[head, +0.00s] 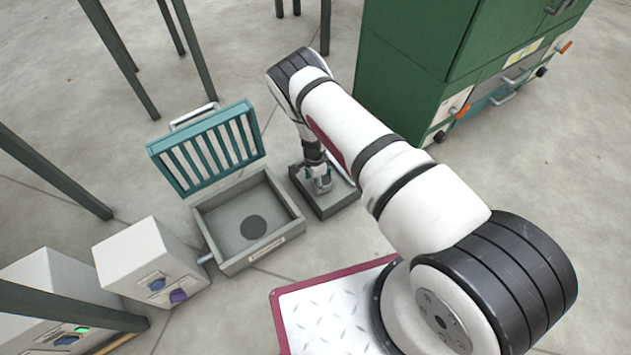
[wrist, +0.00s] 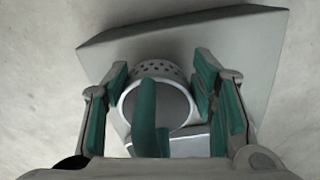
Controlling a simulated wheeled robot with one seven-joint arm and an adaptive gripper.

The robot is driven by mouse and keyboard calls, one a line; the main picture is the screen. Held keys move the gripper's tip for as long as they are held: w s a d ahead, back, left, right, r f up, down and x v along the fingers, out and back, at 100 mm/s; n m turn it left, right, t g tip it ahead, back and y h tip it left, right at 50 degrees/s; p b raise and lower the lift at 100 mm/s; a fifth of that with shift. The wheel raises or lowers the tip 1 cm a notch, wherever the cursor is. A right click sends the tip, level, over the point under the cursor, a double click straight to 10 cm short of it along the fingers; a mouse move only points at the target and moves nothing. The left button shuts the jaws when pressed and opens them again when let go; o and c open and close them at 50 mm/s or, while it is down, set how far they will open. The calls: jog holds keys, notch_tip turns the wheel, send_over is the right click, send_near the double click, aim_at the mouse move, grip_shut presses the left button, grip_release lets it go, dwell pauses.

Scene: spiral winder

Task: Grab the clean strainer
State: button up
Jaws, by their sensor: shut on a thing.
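The strainer (wrist: 159,71) is a pale grey cylinder with a perforated band, between my fingers in the wrist view. A curved teal strip (wrist: 150,122), seemingly its handle, crosses its near side. My gripper (wrist: 160,82) is shut on the strainer, with one teal-padded finger on each side. In the head view my gripper (head: 320,182) is low over a small grey tray (head: 335,207), right of the open basin. The strainer is too small there to make out. I cannot tell whether it still touches the tray.
The grey basin (head: 221,256) has a dark round spot in its floor and a raised teal slatted lid (head: 208,148). Grey control boxes (head: 140,262) stand left of it. A green cabinet (head: 420,70) stands behind right. Dark posts rise at left.

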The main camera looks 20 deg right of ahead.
notch_tip(320, 180, up, 3)
jog(key=shift+f+p, duration=0.2)
jog(key=shift+p, duration=0.4)
jog(key=s+p, duration=0.2)
jog(key=s, duration=0.3)
jog(key=s+p, duration=0.2)
jog(key=s, duration=0.3)
jog(key=s+d+r+p, duration=0.1)
jog(key=s+p, duration=0.1)
jog(key=s, duration=0.4)
grip_shut()
jog(key=o, duration=1.8)
grip_release()
jog(key=shift+c, duration=0.2)
jog(key=shift+w, duration=0.1)
notch_tip(320, 180, up, 12)
